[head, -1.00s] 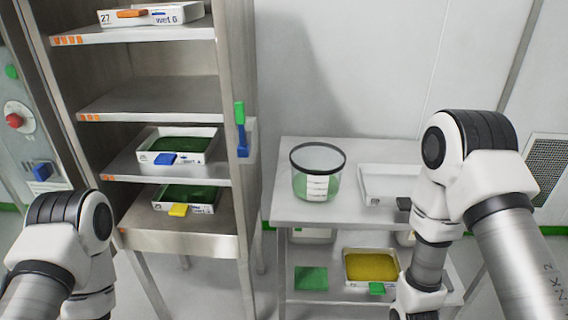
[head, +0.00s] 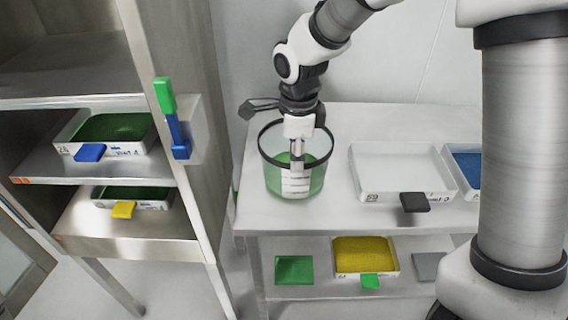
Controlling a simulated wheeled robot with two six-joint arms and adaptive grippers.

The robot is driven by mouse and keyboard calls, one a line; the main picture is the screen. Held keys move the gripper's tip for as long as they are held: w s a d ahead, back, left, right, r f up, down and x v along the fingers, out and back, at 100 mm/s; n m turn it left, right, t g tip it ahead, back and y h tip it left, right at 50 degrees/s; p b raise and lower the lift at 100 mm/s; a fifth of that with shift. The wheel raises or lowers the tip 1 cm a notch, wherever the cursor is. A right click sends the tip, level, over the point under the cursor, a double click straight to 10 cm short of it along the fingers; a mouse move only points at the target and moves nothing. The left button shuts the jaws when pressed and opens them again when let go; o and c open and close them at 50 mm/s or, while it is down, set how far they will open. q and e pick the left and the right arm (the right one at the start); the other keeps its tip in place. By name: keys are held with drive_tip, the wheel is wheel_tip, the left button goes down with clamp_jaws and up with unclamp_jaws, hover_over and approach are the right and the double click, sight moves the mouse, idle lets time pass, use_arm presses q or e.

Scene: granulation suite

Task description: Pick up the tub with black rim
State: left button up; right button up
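The tub with the black rim (head: 274,178) stands upright on the top of the white table, near its left end. It is clear, with green contents and a white label on its front. My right gripper (head: 297,160) points down at the tub, overlapping the rim and the inside of the tub in the picture. Its metal finger part ends just above the label. I cannot tell whether the fingers are closed on the rim or wall. My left gripper is out of view.
To the right on the table (head: 402,128) are a white tray (head: 363,197) with a dark tag and a blue-filled tray (head: 468,170). A yellow-filled tray (head: 365,255) and a green square (head: 294,269) lie on the lower shelf. A shelf rack (head: 198,130) stands close on the left.

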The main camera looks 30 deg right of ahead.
sight(295, 185)
drive_tip(key=shift+w+f, duration=0.25)
drive_tip(key=shift+f, duration=0.05)
drive_tip(key=shift+w+f+b, duration=0.15)
drive_tip(key=shift+b, duration=0.15)
wheel_tip(295, 185, down, 8)
drive_tip(key=shift+d+r, duration=0.15)
drive_tip(key=shift+r, duration=0.2)
clamp_jaws()
